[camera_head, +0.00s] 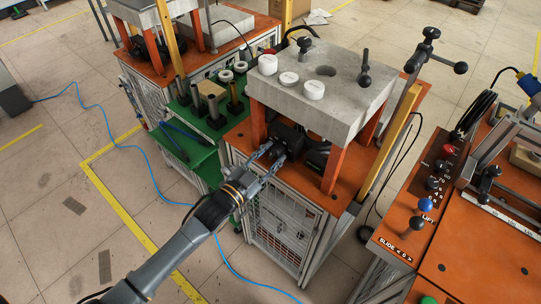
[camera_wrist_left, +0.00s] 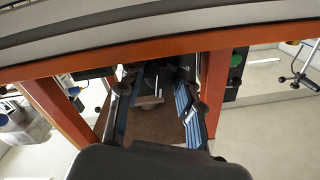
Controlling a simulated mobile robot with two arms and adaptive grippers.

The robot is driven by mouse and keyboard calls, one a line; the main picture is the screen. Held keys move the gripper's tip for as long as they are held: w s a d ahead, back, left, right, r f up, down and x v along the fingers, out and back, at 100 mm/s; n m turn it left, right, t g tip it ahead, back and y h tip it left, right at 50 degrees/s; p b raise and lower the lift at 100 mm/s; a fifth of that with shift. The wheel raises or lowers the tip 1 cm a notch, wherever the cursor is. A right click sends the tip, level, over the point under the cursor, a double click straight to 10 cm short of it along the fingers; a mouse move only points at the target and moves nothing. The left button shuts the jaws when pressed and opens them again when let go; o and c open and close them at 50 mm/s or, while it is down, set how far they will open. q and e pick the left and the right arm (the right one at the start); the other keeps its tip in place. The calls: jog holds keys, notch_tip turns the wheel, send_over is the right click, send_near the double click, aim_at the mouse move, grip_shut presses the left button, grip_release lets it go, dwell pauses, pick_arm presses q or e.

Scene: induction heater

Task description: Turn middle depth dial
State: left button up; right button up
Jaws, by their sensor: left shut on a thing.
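My left gripper (camera_head: 269,158) reaches in from the lower left, under the thick grey slab (camera_head: 318,75) of the middle orange machine. Its two fingers are at the front of a black unit (camera_head: 289,135) on the orange deck. In the left wrist view the fingers of my left gripper (camera_wrist_left: 155,82) stand either side of a dark part (camera_wrist_left: 153,76), taken as the middle depth dial, and are shut on it. The dial's face and markings are hidden or too small to read. My right gripper is not in view.
Orange posts (camera_head: 333,172) hold up the slab, close to the gripper. White round pieces (camera_head: 313,90) lie on the slab. A green stand (camera_head: 196,151) is at the left. An orange control panel (camera_head: 405,232) with knobs is at the right. Floor at lower left is open.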

pick_arm(q)
jog(key=o, duration=1.1)
jog(key=shift+o, duration=0.2)
jog(key=v, duration=1.2)
jog(key=shift+o, duration=0.2)
jog(key=shift+f, duration=0.1)
